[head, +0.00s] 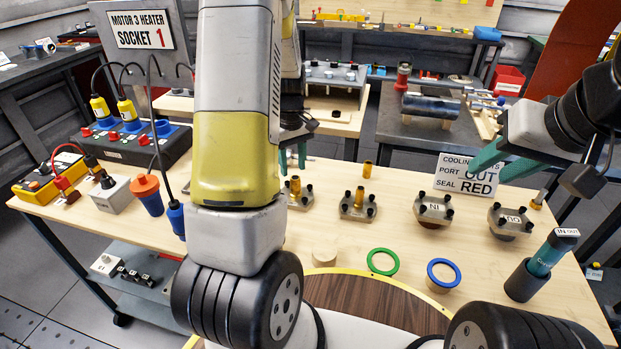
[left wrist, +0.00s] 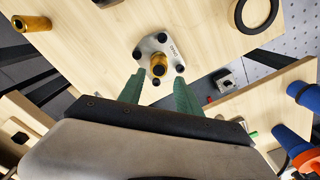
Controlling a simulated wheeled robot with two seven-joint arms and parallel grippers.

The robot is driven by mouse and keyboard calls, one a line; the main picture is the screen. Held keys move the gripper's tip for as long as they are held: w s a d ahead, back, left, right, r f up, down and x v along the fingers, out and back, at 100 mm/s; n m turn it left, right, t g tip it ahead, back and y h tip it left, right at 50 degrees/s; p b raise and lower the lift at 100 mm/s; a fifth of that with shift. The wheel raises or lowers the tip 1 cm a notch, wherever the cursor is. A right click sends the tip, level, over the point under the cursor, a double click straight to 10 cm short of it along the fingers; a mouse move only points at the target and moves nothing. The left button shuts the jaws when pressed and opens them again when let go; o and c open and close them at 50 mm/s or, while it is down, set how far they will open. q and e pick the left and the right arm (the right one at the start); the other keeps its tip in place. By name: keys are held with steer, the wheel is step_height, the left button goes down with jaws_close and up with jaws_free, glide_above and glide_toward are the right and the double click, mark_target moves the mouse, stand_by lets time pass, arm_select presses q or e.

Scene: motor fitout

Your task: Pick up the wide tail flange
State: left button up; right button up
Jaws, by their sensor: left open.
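Several metal flanges with black bolts stand on the wooden table. Two have upright brass tubes: the left one (head: 300,199) and the one beside it (head: 357,210). Two, marked with letters, lie to the right: one flange (head: 433,214) and the far-right flange (head: 509,226). I cannot tell by label which is the wide tail flange. My left gripper (head: 292,158) is open, partly hidden behind my arm. In the left wrist view its fingers (left wrist: 158,95) point towards a flange plate (left wrist: 150,45) with a brass tube, apart from it. My right gripper (head: 484,176) is open and empty by the sign.
A white sign (head: 466,172) stands behind the right flanges. Orange and blue plugs (head: 147,190) and a socket box (head: 130,143) occupy the left.

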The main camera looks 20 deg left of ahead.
mark_target(295, 177)
arm_select(q)
steer(key=f, duration=0.7)
steer(key=shift+d+f, duration=0.3)
jaws_close()
steer(key=shift+r, duration=0.1)
stand_by(1.0)
